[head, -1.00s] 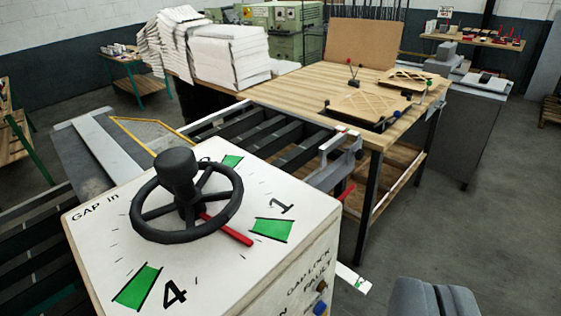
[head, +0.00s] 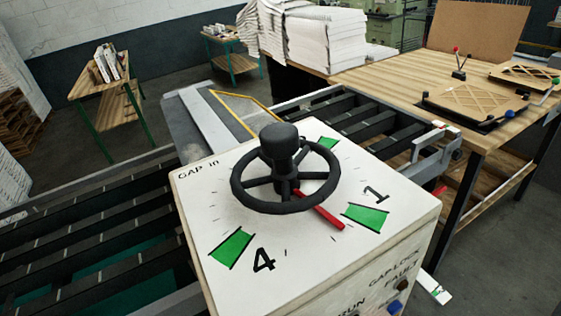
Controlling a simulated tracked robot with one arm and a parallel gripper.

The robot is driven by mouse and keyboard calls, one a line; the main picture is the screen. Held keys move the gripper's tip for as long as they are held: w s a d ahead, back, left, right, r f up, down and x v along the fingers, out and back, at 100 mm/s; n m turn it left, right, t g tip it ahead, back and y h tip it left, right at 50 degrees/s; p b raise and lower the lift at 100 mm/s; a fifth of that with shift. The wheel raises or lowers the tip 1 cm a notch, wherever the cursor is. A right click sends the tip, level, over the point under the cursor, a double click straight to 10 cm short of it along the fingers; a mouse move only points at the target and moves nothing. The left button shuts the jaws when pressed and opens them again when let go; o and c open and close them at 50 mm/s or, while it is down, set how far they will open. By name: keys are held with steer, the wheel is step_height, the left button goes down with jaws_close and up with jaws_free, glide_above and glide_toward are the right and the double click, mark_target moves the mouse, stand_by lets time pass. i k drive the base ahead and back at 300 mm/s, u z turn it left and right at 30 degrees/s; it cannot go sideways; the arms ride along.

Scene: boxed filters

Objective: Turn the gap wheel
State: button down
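The gap wheel (head: 247,199) is a black spoked handwheel with an upright knob (head: 279,146) on it. It sits on the sloping white top of a control box (head: 310,258) marked "GAP in". A red pointer (head: 322,212) sticks out from under the wheel toward the lower right, just left of the green mark (head: 365,218) by the 1. Another green mark (head: 231,248) is by the 4, and a third (head: 327,144) is at the back, its number hidden by the wheel. My gripper does not show in this view.
A slatted roller bed (head: 100,240) runs left of and behind the box. A wooden workbench (head: 400,75) stands at the back right, with stacked white boxed sheets (head: 325,40) beside it. A small table (head: 104,85) stands at the far left. Grey floor lies between.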

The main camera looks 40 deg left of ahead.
mark_target(279, 141)
steer(key=k, duration=1.25)
steer(key=u, duration=0.65)
steer(key=i, duration=1.5)
steer(key=z, duration=0.35)
